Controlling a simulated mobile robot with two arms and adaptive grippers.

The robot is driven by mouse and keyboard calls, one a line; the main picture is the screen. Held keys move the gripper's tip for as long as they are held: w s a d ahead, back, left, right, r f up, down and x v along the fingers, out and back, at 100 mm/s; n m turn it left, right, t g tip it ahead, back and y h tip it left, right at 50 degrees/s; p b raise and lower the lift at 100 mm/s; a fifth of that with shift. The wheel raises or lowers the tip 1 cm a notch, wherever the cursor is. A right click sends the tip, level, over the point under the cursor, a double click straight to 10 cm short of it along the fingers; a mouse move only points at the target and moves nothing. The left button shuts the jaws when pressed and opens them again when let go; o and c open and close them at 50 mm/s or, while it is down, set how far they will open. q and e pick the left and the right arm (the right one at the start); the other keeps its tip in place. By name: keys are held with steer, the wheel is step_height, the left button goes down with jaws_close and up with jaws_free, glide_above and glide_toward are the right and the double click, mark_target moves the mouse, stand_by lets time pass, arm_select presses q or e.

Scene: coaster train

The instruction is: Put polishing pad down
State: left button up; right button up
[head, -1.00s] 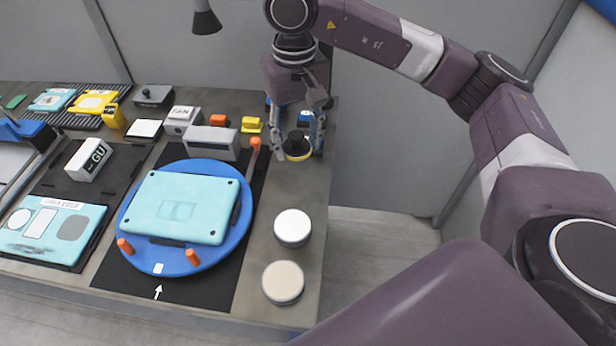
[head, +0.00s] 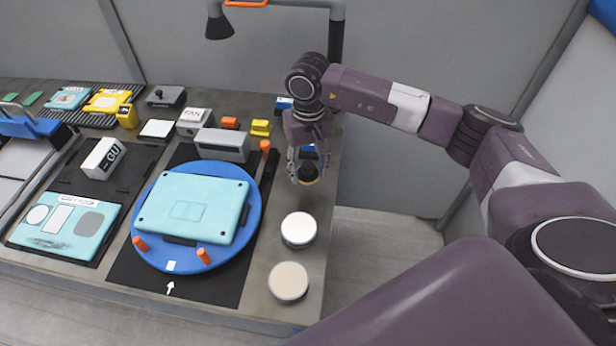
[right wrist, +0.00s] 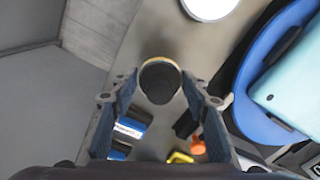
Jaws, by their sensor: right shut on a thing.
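The polishing pad (head: 309,181) is a round piece with a black knob and a yellowish rim. My right gripper (head: 308,170) is shut on its knob, above the right strip of the table. In the right wrist view the pad (right wrist: 160,62) shows between the fingertips of my right gripper (right wrist: 160,88), knob towards the camera. The height of the gap between the pad and the table is hard to tell. A white-topped disc (head: 299,228) and a cream-topped disc (head: 289,281) sit on the table in front of the gripper. My left gripper is not in view.
A blue turntable (head: 152,250) with a light blue panel (head: 190,208) and orange pegs lies left of the gripper. A blue and white item (right wrist: 128,128) and yellow and orange blocks (head: 261,128) stand behind. The table's right edge is close by.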

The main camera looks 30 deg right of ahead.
mark_target(308, 190)
step_height(308, 190, down, 5)
steer(key=shift+r+p, duration=0.1)
steer(key=shift+p, duration=0.55)
steer(key=shift+f, duration=0.2)
steer(key=shift+f+b, duration=0.2)
steer(key=shift+b, duration=0.1)
steer(key=o, duration=1.1)
steer(key=shift+r, duration=0.15)
